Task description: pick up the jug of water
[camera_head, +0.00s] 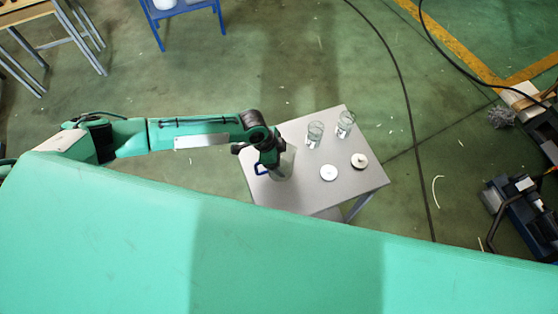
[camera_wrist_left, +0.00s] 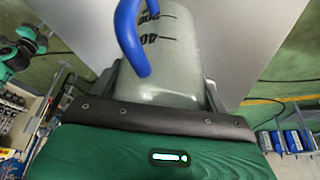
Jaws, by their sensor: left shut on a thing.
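The jug of water (camera_head: 285,165) is a clear, greyish vessel with a blue handle. It is on or just above the left part of the small grey table (camera_head: 350,180); I cannot tell whether its base touches. In the left wrist view the jug (camera_wrist_left: 175,60) shows dark volume marks, with its blue handle at the left. My left gripper (camera_head: 270,157) reaches in from the left and is shut on the jug, with a finger on either side of it in the left wrist view (camera_wrist_left: 160,90). My gripper partly hides the jug. My right gripper is not in view.
Two glass beakers (camera_head: 314,134) (camera_head: 345,123) stand near the table's back edge. A white disc (camera_head: 328,173) and a round white item with a dark knob (camera_head: 359,161) lie in front of them. Dark equipment (camera_head: 520,205) stands on the floor at right.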

